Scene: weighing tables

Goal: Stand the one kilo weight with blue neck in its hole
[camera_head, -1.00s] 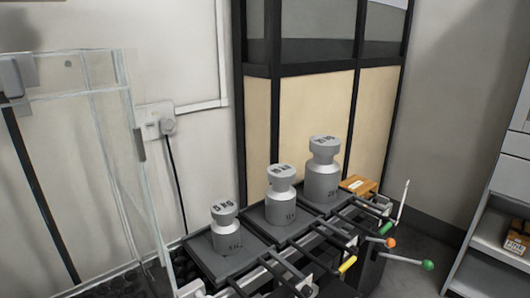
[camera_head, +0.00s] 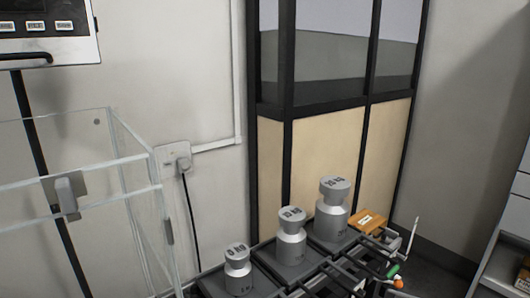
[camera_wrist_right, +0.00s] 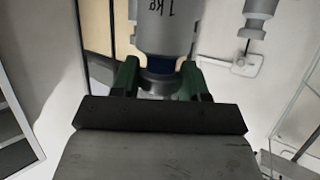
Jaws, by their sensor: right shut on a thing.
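The one kilo weight (camera_wrist_right: 165,25) is a grey metal cylinder marked "1 kg", with a blue neck (camera_wrist_right: 160,65), in the right wrist view. My right gripper (camera_wrist_right: 158,80) has its green-sided fingers shut around that neck. The weight's upper part in the picture runs out of frame. Neither gripper nor the one kilo weight shows in the head view. I cannot make out its hole in either view. An orange-brown wooden block (camera_head: 367,221) stands behind the black platforms, too small to tell whether it has holes.
Three large grey weights (camera_head: 238,271), (camera_head: 291,236), (camera_head: 332,209) stand on black platforms at bottom centre. Rods with coloured knobs (camera_head: 393,270) stick out in front. A glass case (camera_head: 140,215) is at left, a shelf unit (camera_head: 510,235) at right.

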